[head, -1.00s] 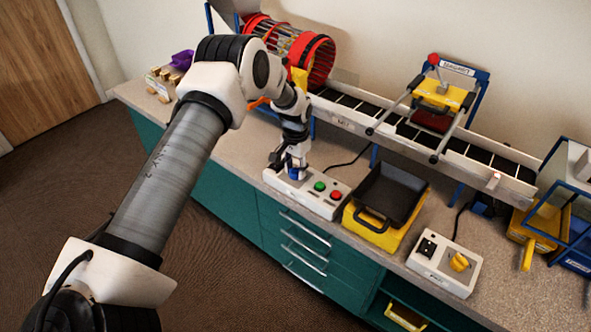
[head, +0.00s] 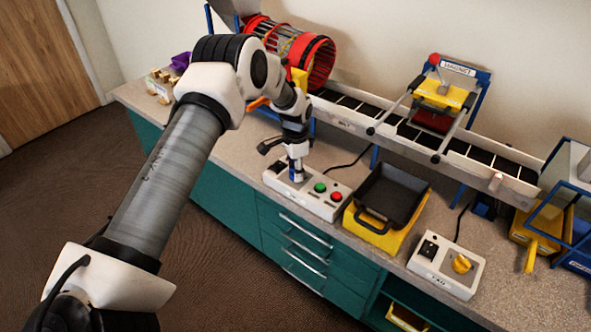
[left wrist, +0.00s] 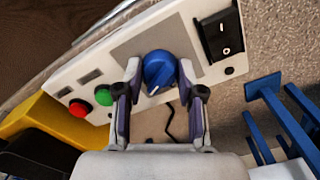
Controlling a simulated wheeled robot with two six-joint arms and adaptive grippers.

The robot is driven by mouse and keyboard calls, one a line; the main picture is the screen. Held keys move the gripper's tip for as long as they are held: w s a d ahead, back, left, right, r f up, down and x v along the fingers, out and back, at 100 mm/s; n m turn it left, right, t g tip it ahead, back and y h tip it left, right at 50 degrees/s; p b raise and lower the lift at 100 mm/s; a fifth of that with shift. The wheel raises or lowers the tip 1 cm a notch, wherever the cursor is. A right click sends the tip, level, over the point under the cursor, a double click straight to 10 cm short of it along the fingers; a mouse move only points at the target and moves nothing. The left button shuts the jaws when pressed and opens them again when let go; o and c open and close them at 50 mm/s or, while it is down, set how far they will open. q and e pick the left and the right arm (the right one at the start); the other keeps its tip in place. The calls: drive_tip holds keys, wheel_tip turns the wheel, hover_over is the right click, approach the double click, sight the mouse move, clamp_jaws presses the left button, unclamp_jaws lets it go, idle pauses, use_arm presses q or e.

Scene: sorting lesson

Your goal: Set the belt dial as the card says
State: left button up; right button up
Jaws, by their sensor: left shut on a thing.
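The belt control box (head: 326,199) is a white panel on the bench with a green button (head: 320,187), a red button (head: 336,196) and a blue dial (head: 297,178) at its left end. My left gripper (head: 296,174) points down over the dial. In the left wrist view my left gripper (left wrist: 160,76) has one finger on each side of the blue dial (left wrist: 158,68) and is shut on it. A white pointer mark shows on the dial's lower edge. A black rocker switch (left wrist: 221,36) sits beside it. I see no readable setting card. My right gripper is out of view.
A black tray (head: 391,195) on a yellow base stands right of the box. Farther right is another white box (head: 446,266) with a yellow knob. The conveyor (head: 400,128) runs behind, below a yellow and red press-like frame (head: 443,95). A red-rimmed drum (head: 318,62) stands at the back.

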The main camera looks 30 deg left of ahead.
use_arm(q)
drive_tip(key=shift+s+f, duration=0.1)
drive_tip(key=o, duration=1.1)
drive_tip(key=shift+o, duration=0.2)
wheel_tip(320, 180, up, 12)
